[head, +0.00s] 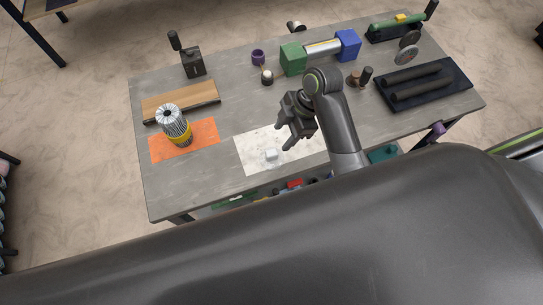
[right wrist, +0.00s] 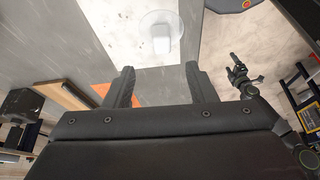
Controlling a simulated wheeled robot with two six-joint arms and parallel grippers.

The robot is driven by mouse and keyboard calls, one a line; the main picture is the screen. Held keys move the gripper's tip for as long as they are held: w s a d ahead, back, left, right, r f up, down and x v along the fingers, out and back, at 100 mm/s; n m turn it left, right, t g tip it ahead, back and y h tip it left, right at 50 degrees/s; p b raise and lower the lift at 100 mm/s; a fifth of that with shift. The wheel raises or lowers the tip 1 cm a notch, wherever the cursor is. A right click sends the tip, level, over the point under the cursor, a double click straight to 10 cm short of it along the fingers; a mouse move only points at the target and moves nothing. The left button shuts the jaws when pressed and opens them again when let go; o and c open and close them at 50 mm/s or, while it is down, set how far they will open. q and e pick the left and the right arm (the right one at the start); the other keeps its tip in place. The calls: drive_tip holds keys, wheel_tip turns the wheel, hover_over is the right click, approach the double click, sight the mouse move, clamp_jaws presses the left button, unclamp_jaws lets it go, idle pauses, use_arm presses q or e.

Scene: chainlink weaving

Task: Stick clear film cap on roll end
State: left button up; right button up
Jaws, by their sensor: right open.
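The roll (head: 183,137) stands upright on an orange mat (head: 209,139) at the table's left. It is striped black and white with a yellow band. The clear film cap (head: 271,155) lies on a white sheet (head: 252,144) near the front edge. The right wrist view shows the cap (right wrist: 162,24) as a faint round disc with a pale block on it. My right gripper (head: 284,135) is open and empty above the sheet, apart from the cap. Its fingers (right wrist: 162,82) show in the wrist view. My left gripper (right wrist: 240,72) seems to show small there; its jaws are unclear.
A wooden board (head: 182,101) lies behind the roll. A dark crank device (head: 192,62), a green block (head: 293,58) and a blue block (head: 348,44) stand at the back. A black tray (head: 452,82) holds dark rods at right. Bare table lies between mat and sheet.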

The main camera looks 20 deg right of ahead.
sight(270, 153)
drive_tip(key=x, duration=0.5)
drive_tip(key=shift+s+p, duration=0.1)
drive_tip(key=shift+p, duration=0.3)
drive_tip(key=shift+a+f+p, duration=0.3)
drive_tip(key=shift+f+p, duration=0.15)
drive_tip(key=p+x, duration=0.1)
drive_tip(key=x, duration=0.2)
drive_tip(key=shift+s+a, duration=0.1)
drive_tip(key=shift+a+f, duration=0.15)
drive_tip(key=shift+f, duration=0.3)
drive_tip(key=shift+c, duration=0.3)
drive_tip(key=c, duration=1)
